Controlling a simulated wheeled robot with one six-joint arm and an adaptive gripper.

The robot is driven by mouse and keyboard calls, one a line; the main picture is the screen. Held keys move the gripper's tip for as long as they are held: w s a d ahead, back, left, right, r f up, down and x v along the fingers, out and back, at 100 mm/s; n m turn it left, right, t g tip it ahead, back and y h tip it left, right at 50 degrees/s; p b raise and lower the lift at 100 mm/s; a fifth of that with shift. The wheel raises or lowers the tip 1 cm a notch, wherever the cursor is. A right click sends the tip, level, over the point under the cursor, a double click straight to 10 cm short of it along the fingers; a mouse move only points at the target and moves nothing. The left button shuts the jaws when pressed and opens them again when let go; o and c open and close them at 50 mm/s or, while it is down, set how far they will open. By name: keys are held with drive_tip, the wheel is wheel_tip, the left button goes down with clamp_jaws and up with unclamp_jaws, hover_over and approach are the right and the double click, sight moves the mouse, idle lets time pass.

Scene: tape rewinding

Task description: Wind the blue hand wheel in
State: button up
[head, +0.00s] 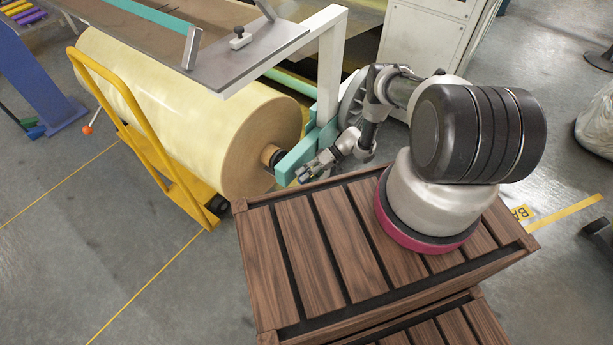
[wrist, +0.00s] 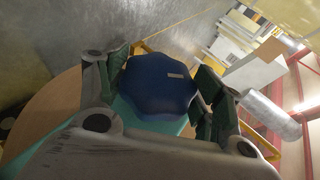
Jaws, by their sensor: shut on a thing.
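The blue hand wheel (wrist: 160,86) is a lobed knob with a small pale label, in the middle of the wrist view. My gripper (wrist: 163,92) has one finger on each side of it and is shut on it. In the head view my gripper (head: 305,175) is at the end of the teal bar (head: 292,160), and it hides the wheel there. The teal bar also shows below the wheel in the wrist view. The large tan roll (head: 190,105) lies to the left of the bar in the head view.
A yellow cart frame (head: 140,110) stands along the roll's left side. A grey metal table (head: 215,70) and a white post (head: 329,75) stand above the roll's end. The slatted wooden platform (head: 290,250) lies under my arm. Grey floor is clear at the lower left.

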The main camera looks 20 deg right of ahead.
drive_tip(key=shift+w, duration=0.2)
drive_tip(key=o, duration=1)
drive_tip(key=shift+s, duration=0.1)
drive_tip(key=v, duration=1.2)
